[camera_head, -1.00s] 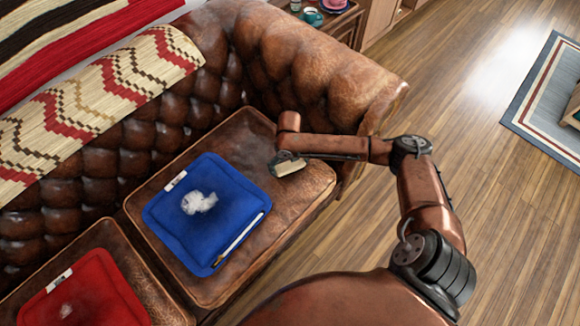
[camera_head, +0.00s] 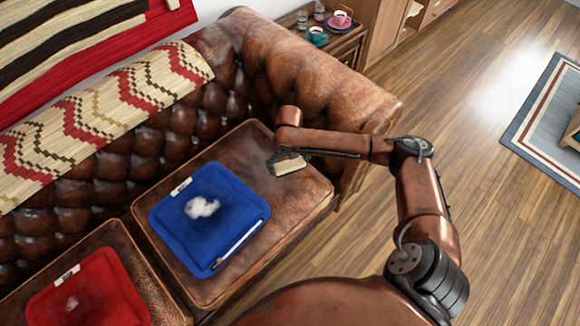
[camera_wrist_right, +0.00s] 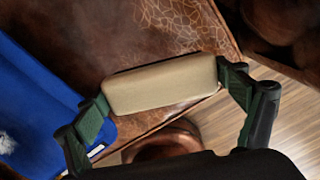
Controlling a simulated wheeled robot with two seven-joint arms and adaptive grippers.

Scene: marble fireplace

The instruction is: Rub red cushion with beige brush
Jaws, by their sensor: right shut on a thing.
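The red cushion (camera_head: 92,292) lies on the near left seat of the brown leather sofa, with a whitish patch and a white tag on it. It is partly cut off by the bottom edge. The beige brush (camera_head: 290,166) is in my right gripper (camera_head: 276,160), over the right part of the other seat. In the right wrist view the beige brush (camera_wrist_right: 160,84) spans between the two fingers of my right gripper (camera_wrist_right: 170,90), which is shut on it. The red cushion does not show in that view. My left gripper is not in view.
A blue cushion (camera_head: 200,235) with a whitish patch lies between the brush and the red cushion, and a thin white stick (camera_head: 240,243) lies on it. The sofa's armrest (camera_head: 340,90) rises behind my right gripper. Cups stand on a side table (camera_head: 345,45).

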